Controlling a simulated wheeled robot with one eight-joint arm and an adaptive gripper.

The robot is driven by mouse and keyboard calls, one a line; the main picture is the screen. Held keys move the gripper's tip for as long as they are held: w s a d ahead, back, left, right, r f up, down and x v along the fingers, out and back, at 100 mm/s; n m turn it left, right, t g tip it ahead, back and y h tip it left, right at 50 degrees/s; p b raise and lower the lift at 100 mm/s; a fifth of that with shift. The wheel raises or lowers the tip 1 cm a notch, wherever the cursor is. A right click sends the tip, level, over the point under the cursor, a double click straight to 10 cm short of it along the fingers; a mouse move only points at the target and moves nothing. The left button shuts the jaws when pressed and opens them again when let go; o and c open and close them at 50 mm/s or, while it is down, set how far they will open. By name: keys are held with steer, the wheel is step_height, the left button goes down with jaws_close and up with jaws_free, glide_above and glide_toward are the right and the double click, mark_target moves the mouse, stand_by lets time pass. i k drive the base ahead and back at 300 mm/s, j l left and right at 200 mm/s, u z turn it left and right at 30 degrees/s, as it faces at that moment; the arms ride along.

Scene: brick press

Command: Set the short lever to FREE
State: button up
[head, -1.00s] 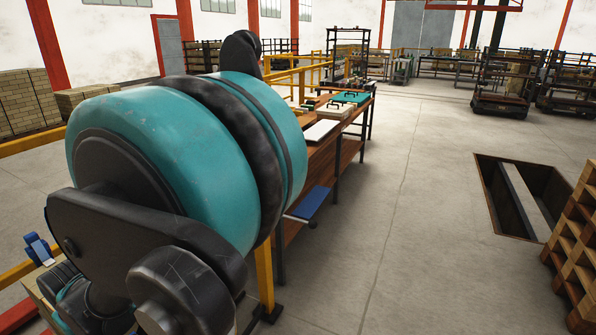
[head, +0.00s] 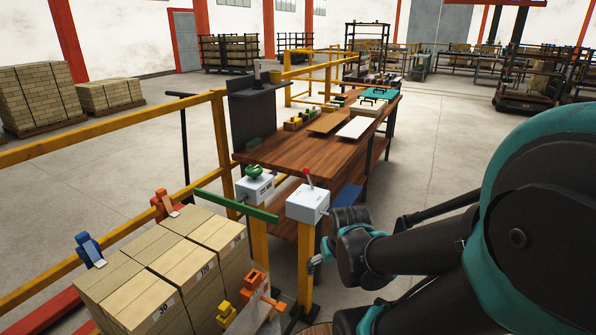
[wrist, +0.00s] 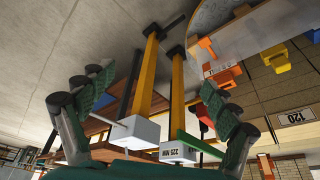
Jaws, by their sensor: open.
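The lever itself is not clear there.
A green bar (head: 236,206) runs past the boxes. Numbered brick stacks (head: 185,262) and orange and yellow parts (head: 254,288) stand at front left. A wooden workbench (head: 300,155) lies behind, with a yellow rail (head: 120,121) to the left. Open floor (head: 430,130) lies right of the bench.

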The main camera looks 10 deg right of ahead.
mark_target(305, 171)
steer(key=l+u, duration=0.2)
steer(key=u, duration=0.25)
steer(key=i+l+u, duration=0.1)
steer(key=u, duration=0.35)
steer(key=l+u, duration=0.2)
steer(key=l, duration=0.4)
steer(key=l+u, duration=0.2)
steer(key=l, duration=0.4)
steer(key=l+u, duration=0.2)
steer(key=l, duration=0.4)
steer(key=k+l+u, duration=0.25)
steer(key=l, duration=0.3)
steer(key=k+l, duration=0.1)
steer(key=l, duration=0.5)
steer(key=k+l, duration=0.1)
steer(key=l, duration=0.5)
steer(key=k+l, duration=0.1)
steer(key=l, duration=0.5)
steer(key=i+j, duration=0.2)
